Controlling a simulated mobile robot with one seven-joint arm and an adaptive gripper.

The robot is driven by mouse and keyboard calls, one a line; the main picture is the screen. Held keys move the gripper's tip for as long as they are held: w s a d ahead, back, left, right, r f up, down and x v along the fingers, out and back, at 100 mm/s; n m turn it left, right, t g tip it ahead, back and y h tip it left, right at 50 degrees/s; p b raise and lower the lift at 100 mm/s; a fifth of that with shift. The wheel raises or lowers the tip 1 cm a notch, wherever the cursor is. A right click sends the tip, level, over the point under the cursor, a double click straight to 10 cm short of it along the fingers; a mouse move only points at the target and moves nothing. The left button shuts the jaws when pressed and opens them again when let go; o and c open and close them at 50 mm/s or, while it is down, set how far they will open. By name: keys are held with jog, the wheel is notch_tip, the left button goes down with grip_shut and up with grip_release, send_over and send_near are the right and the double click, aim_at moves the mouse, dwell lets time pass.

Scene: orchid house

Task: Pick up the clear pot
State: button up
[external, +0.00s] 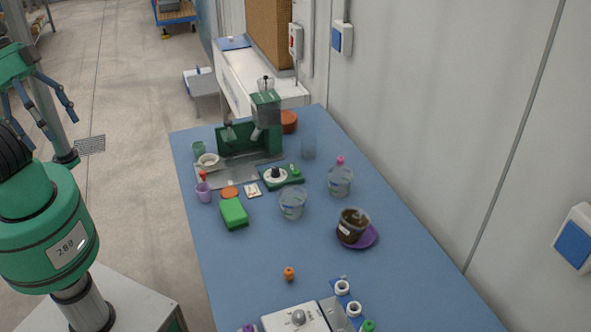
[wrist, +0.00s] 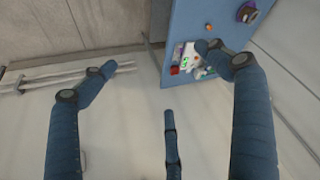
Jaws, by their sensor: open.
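A clear pot (external: 292,204) with a pale label stands upright and apparently empty in the middle of the blue table. A second see-through pot (external: 352,227), filled with brown material and labelled, stands on a purple saucer (external: 370,236) to its right. The brown pot on its saucer also shows at the top of the wrist view (wrist: 247,12). My gripper (external: 45,106) is at the far left, off the table and far from both pots. In the wrist view my gripper (wrist: 165,95) has its blue fingers spread, with nothing between them.
A wall runs along the right. The table's front middle is mostly clear.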

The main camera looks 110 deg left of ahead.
jog(key=w+a+f+n, duration=0.1)
jog(key=w+a, duration=0.4)
jog(key=w, duration=0.6)
jog(key=w+a, duration=0.5)
jog(key=w, duration=0.5)
jog(key=w+a+f+n, duration=0.1)
jog(key=w+a, duration=0.4)
jog(key=w, duration=0.6)
jog(key=w+a+f+n+g+y+p, duration=0.1)
jog(key=w+a+f, duration=0.8)
jog(key=w+a, duration=0.2)
jog(key=n, duration=0.1)
send_near(352, 227)
jog(key=s+a+r, duration=0.2)
jog(key=a, duration=0.2)
jog(key=shift+d+r+y, duration=0.1)
jog(key=shift+d+y, duration=0.05)
jog(key=shift+y, duration=0.15)
jog(key=shift+w, duration=0.1)
jog(key=x, duration=0.8)
jog(key=shift+f, duration=0.35)
